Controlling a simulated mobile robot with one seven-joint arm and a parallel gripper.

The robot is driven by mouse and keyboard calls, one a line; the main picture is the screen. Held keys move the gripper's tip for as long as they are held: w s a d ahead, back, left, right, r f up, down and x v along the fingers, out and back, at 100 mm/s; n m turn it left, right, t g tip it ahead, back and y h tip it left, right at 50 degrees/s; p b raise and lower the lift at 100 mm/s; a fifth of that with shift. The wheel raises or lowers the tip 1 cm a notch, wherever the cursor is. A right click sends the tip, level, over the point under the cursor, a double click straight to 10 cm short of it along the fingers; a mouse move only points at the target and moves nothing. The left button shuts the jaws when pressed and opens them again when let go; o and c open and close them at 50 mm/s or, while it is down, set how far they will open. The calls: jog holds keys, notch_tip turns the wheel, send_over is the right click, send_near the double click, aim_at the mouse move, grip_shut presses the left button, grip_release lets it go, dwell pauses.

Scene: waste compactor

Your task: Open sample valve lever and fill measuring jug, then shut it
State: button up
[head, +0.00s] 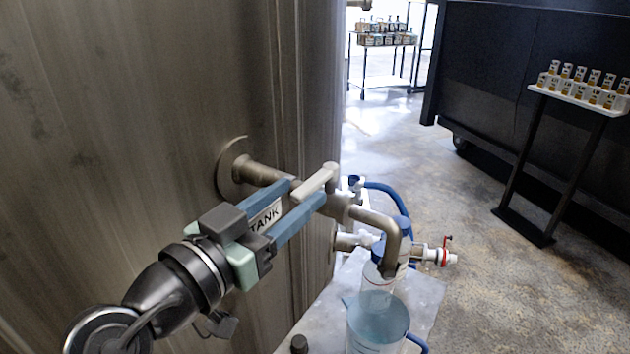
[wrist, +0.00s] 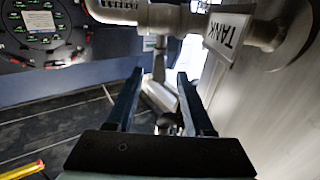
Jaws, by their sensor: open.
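The sample valve's pale lever (head: 318,180) sits on the metal pipe coming from the tank wall, angled up to the right. My gripper (head: 306,190) is open, with its blue fingers reaching to the lever from the left; the lever lies at or between the fingertips. In the wrist view, a pale bar, apparently the lever (wrist: 160,96), shows between the fingers of my gripper (wrist: 160,74). I cannot tell whether they touch. The bent outlet spout (head: 391,250) points down above the translucent blue measuring jug (head: 377,325). I see no stream; the jug's liquid level is unclear.
A TANK sign (head: 265,216) hangs close behind the fingers. A blue-capped container (head: 390,230) and a side valve with red parts (head: 444,252) stand beyond the spout. The steel tank wall (head: 120,100) borders the left. Open floor (head: 470,290) lies to the right.

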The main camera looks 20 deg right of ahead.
aim_at(316, 185)
jog(key=v, duration=0.5)
jog(key=shift+s+a, duration=0.15)
dwell(1.0)
jog(key=p+v, duration=0.4)
jog(key=p, duration=0.9)
jog(key=p+x, duration=0.1)
jog(key=x, duration=0.3)
jog(key=p+x, duration=0.1)
jog(key=x, duration=0.3)
jog(key=p+x, duration=0.1)
jog(key=x, duration=0.3)
jog(key=shift+w+d+f+p, duration=0.2)
jog(key=shift+d+f+p, duration=0.1)
jog(key=shift+d+f, duration=0.05)
grip_shut()
